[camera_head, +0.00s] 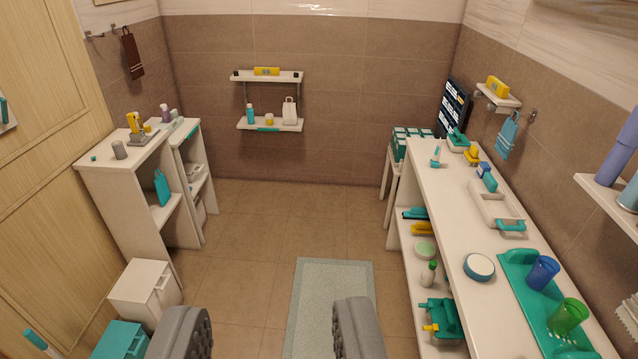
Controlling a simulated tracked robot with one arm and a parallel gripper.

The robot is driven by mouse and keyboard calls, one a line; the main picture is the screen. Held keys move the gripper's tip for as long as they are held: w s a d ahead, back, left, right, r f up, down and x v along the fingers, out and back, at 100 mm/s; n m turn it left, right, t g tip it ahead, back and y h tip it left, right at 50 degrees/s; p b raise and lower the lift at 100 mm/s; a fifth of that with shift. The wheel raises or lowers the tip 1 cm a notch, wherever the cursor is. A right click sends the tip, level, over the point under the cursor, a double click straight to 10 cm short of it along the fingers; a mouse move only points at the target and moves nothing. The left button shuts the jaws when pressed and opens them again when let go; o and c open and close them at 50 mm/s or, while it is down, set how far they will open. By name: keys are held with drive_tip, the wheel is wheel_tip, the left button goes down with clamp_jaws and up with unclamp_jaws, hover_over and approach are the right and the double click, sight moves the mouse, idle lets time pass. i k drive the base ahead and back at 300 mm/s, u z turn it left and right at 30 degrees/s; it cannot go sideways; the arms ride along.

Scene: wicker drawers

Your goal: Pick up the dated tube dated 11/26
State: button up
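My gripper (270,328) shows at the bottom of the view as two grey padded fingers set wide apart. I cannot make out a date on anything, so I cannot tell which thing is the tube dated 11/26. A small white and teal upright item (436,154) stands near the far end of the right counter; it is too small to identify. A purple cylinder (619,148) stands on the wall shelf at the right edge. Both are well away from my gripper.
The long white counter (455,225) on the right holds a teal tray (522,290) with blue and green cups. White shelf units (118,178) stand left, with a low white cabinet (143,287). A wall shelf (268,125) hangs at the back. The middle floor is clear, with a mat (333,290).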

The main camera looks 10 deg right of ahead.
sight(433, 162)
drive_tip(key=u, duration=0.05)
drive_tip(key=i, duration=1.3)
drive_tip(key=z, duration=0.25)
drive_tip(key=i, duration=1.3)
drive_tip(key=z, duration=0.5)
drive_tip(key=i, duration=0.95)
drive_tip(key=z, duration=0.25)
